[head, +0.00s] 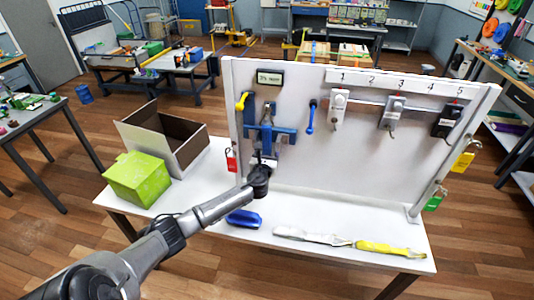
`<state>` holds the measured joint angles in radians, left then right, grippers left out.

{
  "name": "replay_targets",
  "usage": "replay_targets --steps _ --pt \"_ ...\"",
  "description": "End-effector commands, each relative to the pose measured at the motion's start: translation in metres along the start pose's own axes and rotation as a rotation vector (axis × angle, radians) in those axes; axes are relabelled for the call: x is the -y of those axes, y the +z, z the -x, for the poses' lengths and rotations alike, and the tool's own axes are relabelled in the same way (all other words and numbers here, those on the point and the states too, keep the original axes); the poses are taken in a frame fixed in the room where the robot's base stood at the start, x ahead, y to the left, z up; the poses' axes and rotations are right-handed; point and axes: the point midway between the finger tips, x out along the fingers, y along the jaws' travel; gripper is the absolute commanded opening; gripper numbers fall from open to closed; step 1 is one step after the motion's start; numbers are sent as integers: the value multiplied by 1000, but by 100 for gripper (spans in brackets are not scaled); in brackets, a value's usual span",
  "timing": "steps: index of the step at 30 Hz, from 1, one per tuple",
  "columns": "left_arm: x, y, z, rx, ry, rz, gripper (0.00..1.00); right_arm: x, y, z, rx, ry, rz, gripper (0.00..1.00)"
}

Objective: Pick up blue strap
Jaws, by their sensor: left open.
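A blue strap (243,217), bundled up, lies on the white table near its front edge, left of a white strap (300,236) and a yellow strap (390,249). My left gripper (263,161) is open, reaching in from the lower left. In the picture it appears above and slightly right of the blue strap, in front of the panel's lower left part. It is apart from the strap and nothing shows between its fingers. My right gripper is not in view.
A white panel (370,165) stands on the table (185,205), with a blue bracket (282,131), a blue-handled item (311,116) and numbered hooks. An open cardboard box (190,158) and a green box (138,178) stand at the left. The table's front right is clear around the straps.

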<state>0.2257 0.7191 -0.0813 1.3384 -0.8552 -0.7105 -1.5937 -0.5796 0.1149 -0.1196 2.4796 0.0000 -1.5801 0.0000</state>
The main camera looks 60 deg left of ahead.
Motion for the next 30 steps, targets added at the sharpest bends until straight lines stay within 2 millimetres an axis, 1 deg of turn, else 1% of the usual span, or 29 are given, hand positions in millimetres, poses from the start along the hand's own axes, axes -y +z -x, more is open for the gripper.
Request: replay_targets --steps 3,9,10,30 --pt "0 0 -4 -1 0 0 67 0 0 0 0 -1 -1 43" --pt "0 0 -4 -1 0 0 67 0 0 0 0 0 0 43" --pt "0 0 -4 -1 0 0 65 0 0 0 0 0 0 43" --pt "0 1 -4 1 0 0 1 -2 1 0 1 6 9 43"
